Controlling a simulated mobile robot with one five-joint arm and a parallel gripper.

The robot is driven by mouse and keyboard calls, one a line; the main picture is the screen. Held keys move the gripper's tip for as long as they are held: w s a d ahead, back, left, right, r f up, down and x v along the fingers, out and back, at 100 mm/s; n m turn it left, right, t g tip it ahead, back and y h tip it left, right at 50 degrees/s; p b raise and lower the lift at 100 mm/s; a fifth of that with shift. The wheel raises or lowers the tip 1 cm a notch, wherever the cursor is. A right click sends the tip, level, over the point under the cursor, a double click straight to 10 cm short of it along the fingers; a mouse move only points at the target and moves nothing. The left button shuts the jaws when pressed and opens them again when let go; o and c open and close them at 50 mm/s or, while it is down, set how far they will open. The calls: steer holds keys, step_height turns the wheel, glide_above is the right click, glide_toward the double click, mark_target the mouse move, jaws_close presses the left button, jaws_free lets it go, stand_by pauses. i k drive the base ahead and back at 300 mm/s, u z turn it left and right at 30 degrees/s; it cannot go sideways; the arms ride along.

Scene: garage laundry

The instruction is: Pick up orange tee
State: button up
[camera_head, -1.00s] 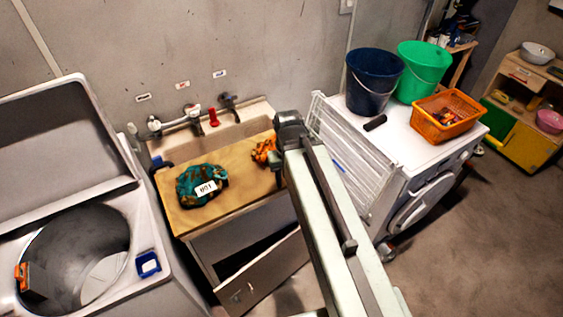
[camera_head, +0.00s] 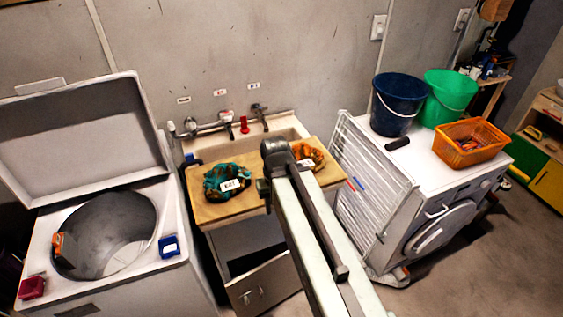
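The orange tee (camera_head: 311,154) lies crumpled on the wooden board (camera_head: 214,212) over the sink, on the board's right part. My arm partly hides it from this view. A teal and brown patterned cloth bundle (camera_head: 222,179) with a white numbered tag lies to its left on the same board. My gripper (camera_head: 264,190) shows only as a small dark part at the far end of my arm, between the two cloths in the picture. Its fingers cannot be made out, and I cannot tell its height above the board.
An open top-loading washer (camera_head: 175,268) stands at the left. A white drying rack (camera_head: 372,185) leans by the front-loading machine (camera_head: 440,178) at the right, which bears a blue bucket (camera_head: 397,100), a green bucket (camera_head: 446,97) and an orange basket (camera_head: 470,150). Taps (camera_head: 225,122) stand behind the board.

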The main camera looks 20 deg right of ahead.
mark_target(305, 154)
steer(key=u, duration=2.3)
steer(key=k, duration=1.35)
steer(key=z, duration=0.45)
steer(key=i, duration=1.5)
steer(key=u, duration=0.05)
